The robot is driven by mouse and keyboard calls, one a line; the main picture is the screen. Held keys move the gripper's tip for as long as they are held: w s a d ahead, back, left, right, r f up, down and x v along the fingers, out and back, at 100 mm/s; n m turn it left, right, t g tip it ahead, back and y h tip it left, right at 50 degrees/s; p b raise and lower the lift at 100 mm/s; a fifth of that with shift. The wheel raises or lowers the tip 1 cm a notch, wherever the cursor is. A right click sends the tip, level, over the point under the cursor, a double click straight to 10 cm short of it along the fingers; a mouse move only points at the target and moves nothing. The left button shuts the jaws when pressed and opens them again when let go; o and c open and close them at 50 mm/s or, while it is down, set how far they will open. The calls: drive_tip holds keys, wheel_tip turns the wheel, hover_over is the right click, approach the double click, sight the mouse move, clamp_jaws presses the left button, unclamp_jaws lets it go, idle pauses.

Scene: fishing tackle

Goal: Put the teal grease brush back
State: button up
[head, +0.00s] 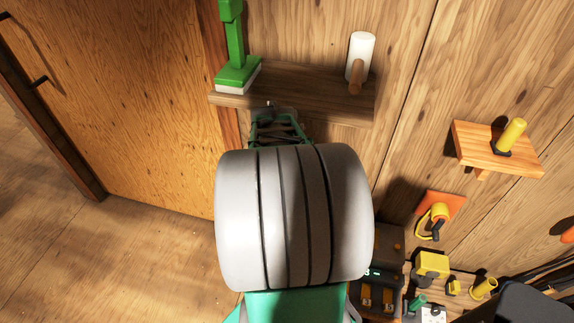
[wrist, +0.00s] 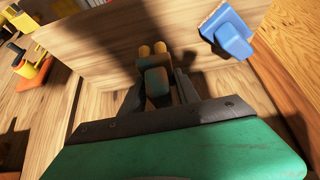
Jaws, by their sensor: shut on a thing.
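My gripper (wrist: 158,92) is shut, its two dark fingers on either side of a shaded teal block (wrist: 155,78), which I take to be the teal grease brush. Two yellow rounded ends show just beyond the block; I cannot tell if they belong to it. In the head view my gripper (head: 277,128) is at the front edge of the wooden shelf (head: 312,97), mostly hidden behind my arm, and the held brush is not visible there.
A green upright thing with a pale underside (head: 238,70) and a white cylinder (head: 361,55) with a wooden peg stand on the shelf. A smaller shelf (head: 470,148) holds a yellow cylinder. A blue thing (wrist: 230,36) is near my gripper. Yellow items crowd the lower right.

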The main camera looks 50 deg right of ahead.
drive_tip(key=shift+w+d+f, duration=0.15)
drive_tip(key=shift+w+f, duration=0.05)
drive_tip(key=shift+f, duration=0.15)
drive_tip(key=shift+w+d+f+b, duration=0.1)
drive_tip(key=shift+w+f+b, duration=0.05)
drive_tip(key=shift+f+b, duration=0.75)
drive_tip(key=shift+w+d+f+b, duration=0.1)
drive_tip(key=shift+f+b, duration=0.45)
drive_tip(key=shift+f, duration=0.55)
drive_tip(key=o, duration=1.2)
